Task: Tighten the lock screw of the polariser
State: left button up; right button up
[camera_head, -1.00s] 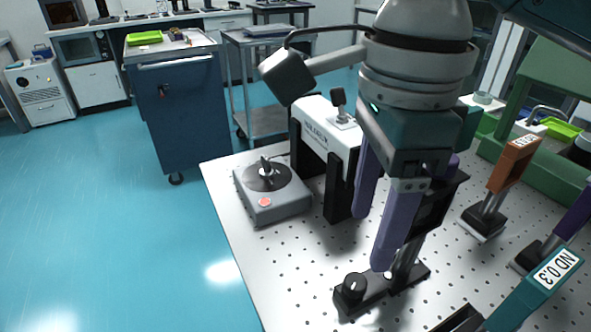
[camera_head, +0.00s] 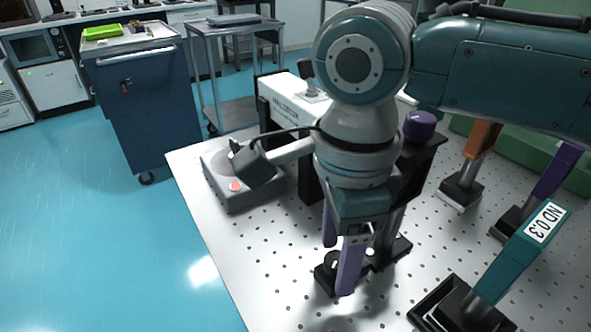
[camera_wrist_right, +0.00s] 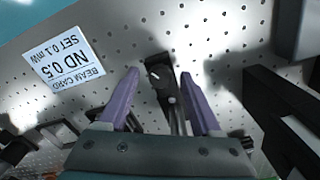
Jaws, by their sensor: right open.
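A black optic mount (camera_head: 424,158) with a purple knob (camera_head: 420,126) on top stands on a metal post (camera_head: 388,232), partly hidden behind my right arm; I take it for the polariser. Its black foot (camera_head: 393,254) lies on the perforated table and carries a round black screw knob (camera_head: 328,268) with a white mark at its near-left end. The knob also shows in the right wrist view (camera_wrist_right: 157,75). My right gripper (camera_head: 337,265) points down at this knob, its purple fingers open on either side. Finger contact cannot be told. My left gripper is out of view.
A teal ND 0.3 paddle (camera_head: 515,255) and an orange paddle (camera_head: 481,145) stand to the right. A grey box with a red button (camera_head: 235,187) and a white-and-black instrument (camera_head: 290,100) stand behind left. A printed card (camera_wrist_right: 65,62) shows in the wrist view.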

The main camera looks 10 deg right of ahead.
jog(key=shift+c, duration=0.2)
grip_shut()
dwell(0.3)
